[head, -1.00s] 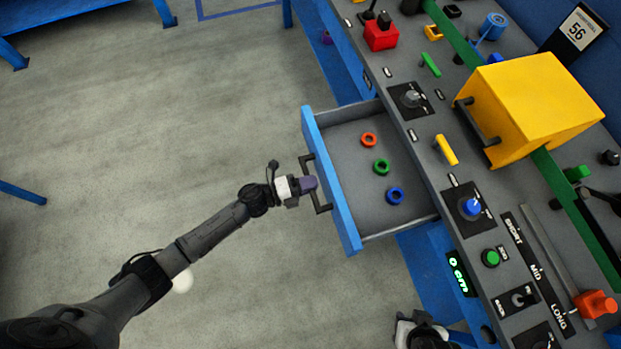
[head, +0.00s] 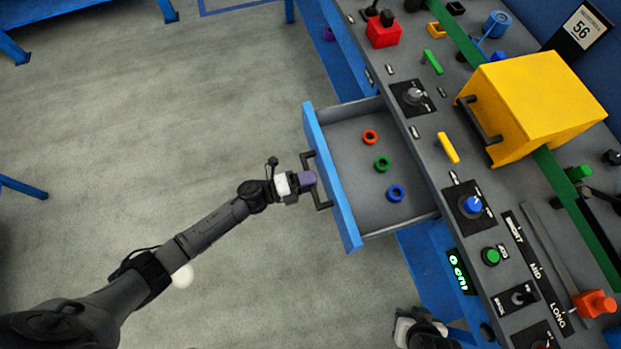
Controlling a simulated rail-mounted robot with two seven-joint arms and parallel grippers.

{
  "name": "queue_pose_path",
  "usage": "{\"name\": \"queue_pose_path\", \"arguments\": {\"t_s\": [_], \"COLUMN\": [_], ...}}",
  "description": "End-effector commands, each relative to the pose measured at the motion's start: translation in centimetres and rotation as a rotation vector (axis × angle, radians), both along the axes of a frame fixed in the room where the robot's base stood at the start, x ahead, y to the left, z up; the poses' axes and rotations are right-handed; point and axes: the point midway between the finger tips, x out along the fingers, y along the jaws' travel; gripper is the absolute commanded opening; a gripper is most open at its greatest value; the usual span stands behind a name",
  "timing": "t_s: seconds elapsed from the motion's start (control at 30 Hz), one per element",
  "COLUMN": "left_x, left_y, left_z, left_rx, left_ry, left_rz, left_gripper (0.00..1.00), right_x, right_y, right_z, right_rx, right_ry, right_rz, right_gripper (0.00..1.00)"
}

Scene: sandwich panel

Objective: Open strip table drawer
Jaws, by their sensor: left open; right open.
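The strip table drawer (head: 352,206) stands pulled out from the table's left side, with its blue front facing left and its grey inside showing. A dark bar handle (head: 322,204) is on the front. My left gripper (head: 307,180) is open at the handle, with its purple fingertips at the middle of the bar. Whether it touches the bar I cannot tell. Inside the drawer lie an orange ring (head: 370,137), a green ring (head: 383,164) and a blue ring (head: 396,193). My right gripper (head: 420,330) is partly in view at the bottom edge, with its fingertips unclear.
The grey strip table (head: 425,150) carries a yellow box (head: 545,100), a red block (head: 383,32), a blue knob (head: 471,206), a green button (head: 491,256) and an orange slider (head: 594,304). A green display (head: 458,272) is on its side.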

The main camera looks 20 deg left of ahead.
Motion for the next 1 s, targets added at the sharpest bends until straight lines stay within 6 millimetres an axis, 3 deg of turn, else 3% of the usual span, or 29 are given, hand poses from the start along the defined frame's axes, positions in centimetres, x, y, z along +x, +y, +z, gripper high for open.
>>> {"name": "queue_pose_path", "arguments": {"t_s": [0.6, 1.0], "left_x": [-6.5, -8.0], "left_y": [8.6, 10.7], "left_z": [0.0, 0.0], "left_rx": [0.002, 0.0], "left_ry": [0.003, 0.0], "left_rz": [0.001, 0.0], "left_gripper": [0.43, 0.43], "right_x": [0.0, 0.0], "right_y": [0.0, 0.0], "right_z": [1.0, 1.1], "right_rx": [0.0, -0.001], "right_ry": [0.0, 0.0], "right_rz": [0.0, 0.001], "right_gripper": [0.43, 0.43]}}
